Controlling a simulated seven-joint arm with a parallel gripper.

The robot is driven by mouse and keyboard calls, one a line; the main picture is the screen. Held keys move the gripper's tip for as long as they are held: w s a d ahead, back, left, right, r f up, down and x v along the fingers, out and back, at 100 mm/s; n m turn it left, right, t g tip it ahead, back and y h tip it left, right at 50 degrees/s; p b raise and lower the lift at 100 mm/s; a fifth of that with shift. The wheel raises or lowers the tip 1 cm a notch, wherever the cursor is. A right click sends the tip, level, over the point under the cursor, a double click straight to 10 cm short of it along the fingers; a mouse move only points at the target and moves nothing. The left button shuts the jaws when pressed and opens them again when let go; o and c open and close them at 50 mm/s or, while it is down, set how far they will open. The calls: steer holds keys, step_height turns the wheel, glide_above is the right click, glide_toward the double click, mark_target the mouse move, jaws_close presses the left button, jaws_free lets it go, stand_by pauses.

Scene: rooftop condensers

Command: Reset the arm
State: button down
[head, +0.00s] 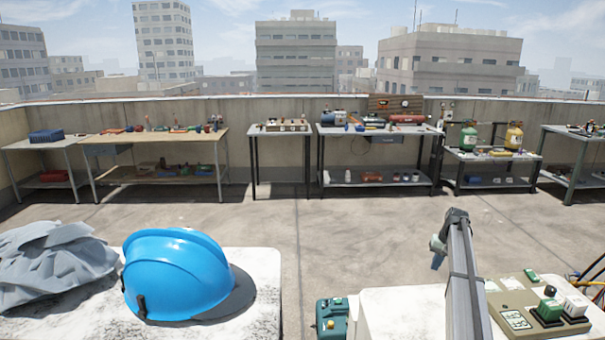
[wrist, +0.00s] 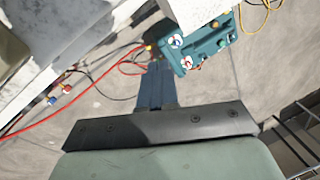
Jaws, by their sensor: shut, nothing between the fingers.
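My gripper (head: 437,263) hangs at the end of my arm in the head view, over open floor beyond the white unit at the front right. In the wrist view, the fingers of my gripper (wrist: 155,72) are together, with nothing between them. Past the fingertips, a teal device with two round dials (wrist: 197,42) shows at the upper right. My gripper appears apart from everything around it.
A blue hard hat (head: 178,272) and grey cloth (head: 52,262) lie on the left white unit (head: 262,268). A beige panel with green and white blocks (head: 520,318) lies on the right unit. Red hose (wrist: 50,123) crosses the wrist view. Benches line the back wall; mid-floor is clear.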

steer(key=a+f, duration=0.3)
steer(key=a, duration=0.7)
steer(key=a+f+n+y, duration=0.1)
steer(key=a+f, duration=0.2)
steer(key=a, duration=0.7)
steer(key=w+a+f+y, duration=0.1)
steer(key=a+f, duration=0.2)
steer(key=a, duration=0.8)
steer(key=shift+f, duration=0.35)
steer(key=s+a+f+g, duration=0.1)
steer(key=s+a+f, duration=0.6)
steer(key=a+f, duration=0.45)
steer(key=s+a+f+g, duration=0.1)
steer(key=s+f, duration=0.6)
steer(key=s, duration=0.2)
steer(key=s+d+f+n+g+h, duration=0.1)
steer(key=s+f, duration=0.4)
steer(key=s, duration=0.5)
steer(key=s+d+f+g+h, duration=0.1)
steer(key=s+f, duration=0.3)
steer(key=s, duration=0.6)
steer(key=s+d+f+n+g+h, duration=0.1)
steer(key=s+d, duration=0.1)
steer(key=s, duration=1.4)
steer(key=s+d+f+n+g+h, duration=0.1)
steer(key=s+d+g, duration=0.1)
steer(key=s, duration=1.3)
steer(key=shift+s+d+g, duration=0.3)
steer(key=shift+s, duration=0.05)
